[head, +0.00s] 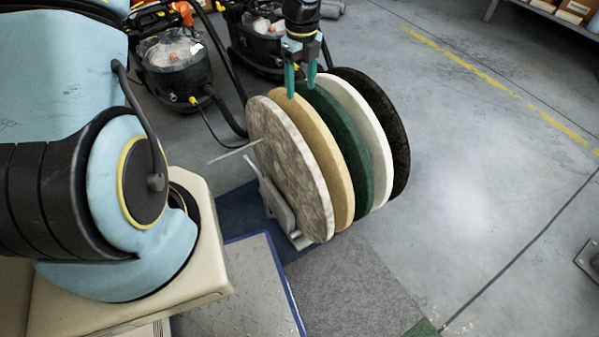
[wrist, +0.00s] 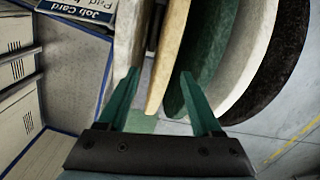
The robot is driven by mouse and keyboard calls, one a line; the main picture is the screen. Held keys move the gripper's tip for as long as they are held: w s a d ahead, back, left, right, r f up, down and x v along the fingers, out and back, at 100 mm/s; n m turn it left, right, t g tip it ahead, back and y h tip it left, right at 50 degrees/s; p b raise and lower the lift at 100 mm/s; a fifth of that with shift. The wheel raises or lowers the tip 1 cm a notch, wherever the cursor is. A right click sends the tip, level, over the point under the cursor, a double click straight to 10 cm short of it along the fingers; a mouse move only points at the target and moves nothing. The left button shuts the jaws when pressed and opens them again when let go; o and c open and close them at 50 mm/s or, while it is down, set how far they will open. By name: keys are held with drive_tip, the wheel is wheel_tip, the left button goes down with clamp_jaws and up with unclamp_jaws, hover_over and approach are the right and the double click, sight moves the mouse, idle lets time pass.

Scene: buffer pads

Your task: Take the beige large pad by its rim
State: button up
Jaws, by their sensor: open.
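The beige large pad (head: 308,140) stands upright on edge in a row of round pads, second from the left. In the wrist view its rim (wrist: 164,62) lies between my two fingertips. My gripper (head: 301,91) is over the top of the row, its teal fingers pointing down. It is open and holds nothing. In the wrist view my gripper (wrist: 158,74) has its left finger by the grey mottled pad (wrist: 124,45) and its right finger by the green pad (wrist: 203,45). I cannot tell whether either finger touches a pad.
A white pad (head: 360,120) and a black pad (head: 389,115) stand right of the green one. The row sits in a low rack (head: 282,205). Black-and-yellow machines (head: 175,65) stand behind at the left.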

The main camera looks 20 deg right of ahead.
sight(308, 103)
drive_tip(key=shift+s+d+f+m, duration=0.15)
drive_tip(key=shift+d+f+m, duration=0.65)
drive_tip(key=shift+d+f, duration=0.25)
drive_tip(key=shift+f+b, duration=0.3)
drive_tip(key=shift+f, duration=0.1)
wheel_tip(308, 103, down, 4)
drive_tip(key=shift+a+f+b, duration=0.15)
drive_tip(key=shift+f+b, duration=0.05)
drive_tip(key=shift+b, duration=0.4)
drive_tip(key=f, duration=0.1)
drive_tip(key=f+b, duration=0.1)
drive_tip(key=f, duration=0.3)
drive_tip(key=shift+a+f+b, duration=0.15)
drive_tip(key=shift+a+b, duration=0.25)
drive_tip(key=shift+w, duration=0.2)
drive_tip(key=shift+c, duration=0.3)
clamp_jaws()
